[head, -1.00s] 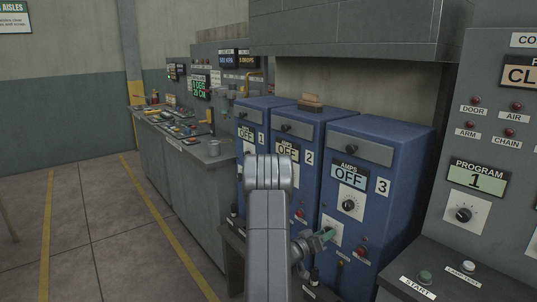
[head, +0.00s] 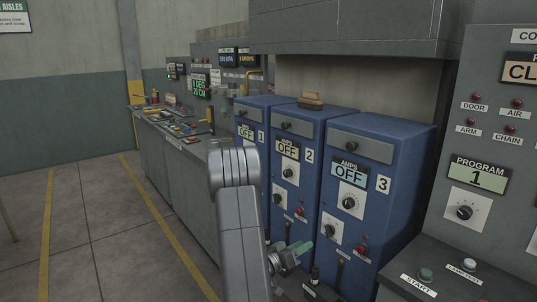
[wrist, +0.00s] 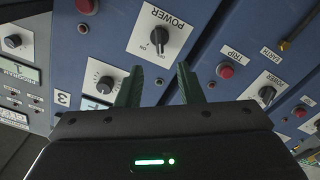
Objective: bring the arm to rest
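My gripper (head: 298,250) is low in front of the blue cabinets in the head view, at the end of my grey arm. In the wrist view its two dark green fingers (wrist: 159,84) stand apart with nothing between them. The gripper is open and empty. Beyond the fingers is a blue panel with a black POWER knob (wrist: 159,37) on a white plate. The fingers appear apart from the knob, though the exact distance cannot be told.
Three blue cabinets, such as number 3 (head: 397,190), stand close by with OFF displays. A control console (head: 480,120) is at the right. A long workbench (head: 165,165) runs back on the left. Open floor (head: 95,240) lies left of it.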

